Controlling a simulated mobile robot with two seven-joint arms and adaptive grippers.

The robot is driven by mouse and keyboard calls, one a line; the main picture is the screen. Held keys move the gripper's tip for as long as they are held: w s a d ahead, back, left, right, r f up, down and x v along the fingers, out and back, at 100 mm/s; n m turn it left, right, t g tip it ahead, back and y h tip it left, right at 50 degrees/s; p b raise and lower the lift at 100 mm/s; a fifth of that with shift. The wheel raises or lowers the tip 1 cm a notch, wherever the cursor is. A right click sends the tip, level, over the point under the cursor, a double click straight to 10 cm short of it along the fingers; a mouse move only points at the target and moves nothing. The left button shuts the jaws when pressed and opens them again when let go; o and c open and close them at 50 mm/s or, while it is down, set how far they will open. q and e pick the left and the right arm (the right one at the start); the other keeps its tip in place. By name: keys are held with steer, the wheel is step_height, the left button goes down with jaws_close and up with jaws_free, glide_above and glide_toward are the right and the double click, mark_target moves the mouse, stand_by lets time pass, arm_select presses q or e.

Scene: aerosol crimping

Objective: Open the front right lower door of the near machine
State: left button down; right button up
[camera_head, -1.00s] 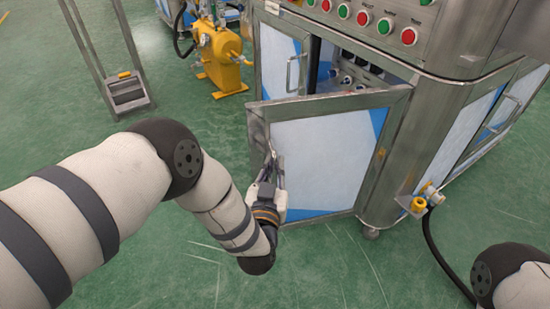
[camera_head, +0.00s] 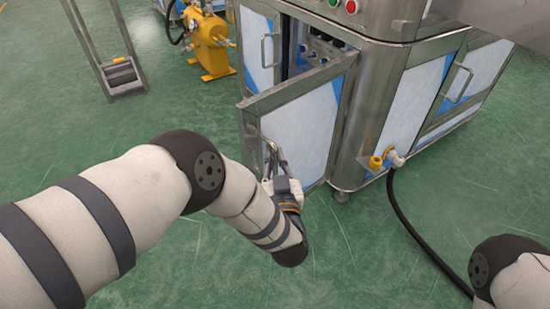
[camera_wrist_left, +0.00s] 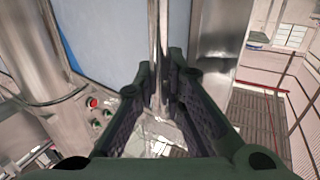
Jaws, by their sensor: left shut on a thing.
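The near machine's front right lower door (camera_head: 302,135) is a steel-framed panel with a white and blue face. It stands ajar, its free left edge swung out from the cabinet and its hinge side at the corner post. My left gripper (camera_head: 275,162) is shut on the door's upright handle (camera_head: 267,148), near the free edge. In the left wrist view, the handle (camera_wrist_left: 158,40) runs down between the two dark fingers of the left gripper (camera_wrist_left: 162,85). My right gripper is out of view; only part of the right arm shows at lower right.
Behind the door, the cabinet interior (camera_head: 318,48) shows dark fittings. Another door (camera_head: 259,48) is left of it. A yellow fitting (camera_head: 378,162) with a black hose (camera_head: 402,215) juts from the right side. A yellow machine (camera_head: 208,42) and metal frame (camera_head: 122,75) stand behind. Green floor is clear in front.

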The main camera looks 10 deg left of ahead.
arm_select(q)
steer(key=shift+s+d, duration=0.1)
steer(key=shift+s, duration=0.1)
steer(key=shift+f, duration=0.1)
steer(key=c, duration=1.7)
jaws_free()
steer(key=shift+o, duration=0.2)
steer(key=shift+d, duration=0.1)
steer(key=v, duration=1.2)
steer(key=shift+w, duration=0.1)
